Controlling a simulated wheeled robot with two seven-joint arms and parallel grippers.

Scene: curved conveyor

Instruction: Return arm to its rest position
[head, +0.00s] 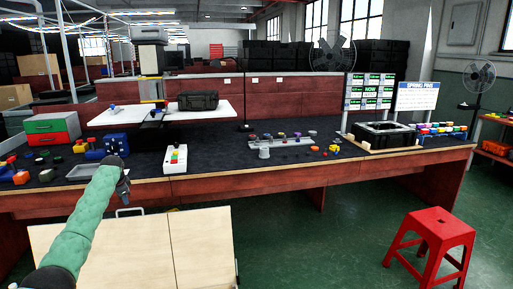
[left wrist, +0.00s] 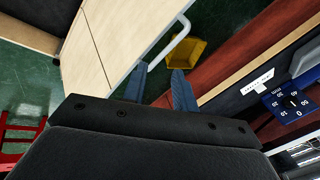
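My left arm (head: 78,220), in a green sleeve, reaches up from the lower left in the head view. Its dark left gripper (head: 123,187) is in front of the workbench's near edge, above a pale wooden cart top. In the left wrist view the two blue-grey fingers of the left gripper (left wrist: 160,90) stand apart with nothing held between them. My right arm and right gripper are not in either view.
The long workbench (head: 340,168) with a dark top spans the view. A pale cart (head: 130,245) stands in front of it. A red stool (head: 432,235) is at right. A yellow bin (left wrist: 187,50) and a blue dial block (left wrist: 289,101) show in the left wrist view.

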